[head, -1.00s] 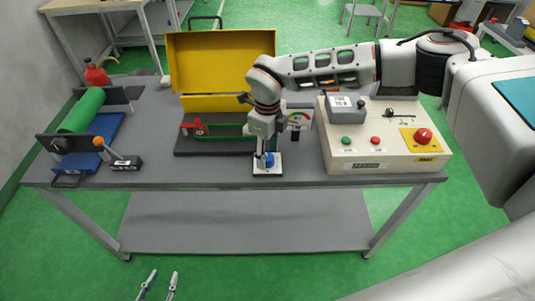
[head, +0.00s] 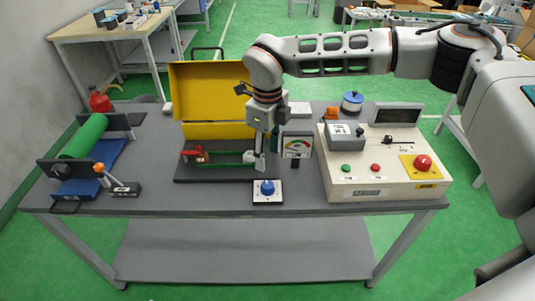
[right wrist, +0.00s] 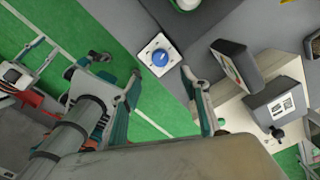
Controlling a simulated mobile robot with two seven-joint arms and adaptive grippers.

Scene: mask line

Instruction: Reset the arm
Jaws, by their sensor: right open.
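My right gripper (head: 260,168) is open and empty, pointing down above the table behind the blue knob (head: 267,187). The knob sits on a small white plate at the table's front edge and is clear of the fingers. In the right wrist view, the gripper's two spread fingers (right wrist: 160,76) frame empty space, with the blue knob (right wrist: 160,57) beyond them. My right arm reaches in from the right over the control box (head: 385,175). Grey and teal parts at the left of the right wrist view look like my left gripper; its jaws are hard to read.
On the grey table (head: 225,198) stand a yellow open case (head: 210,85), a green roller (head: 84,136), an orange-tipped lever (head: 118,180), a dial gauge (head: 297,146) and a red bottle (head: 100,100). The control box carries a red stop button (head: 422,162). Another table stands behind left.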

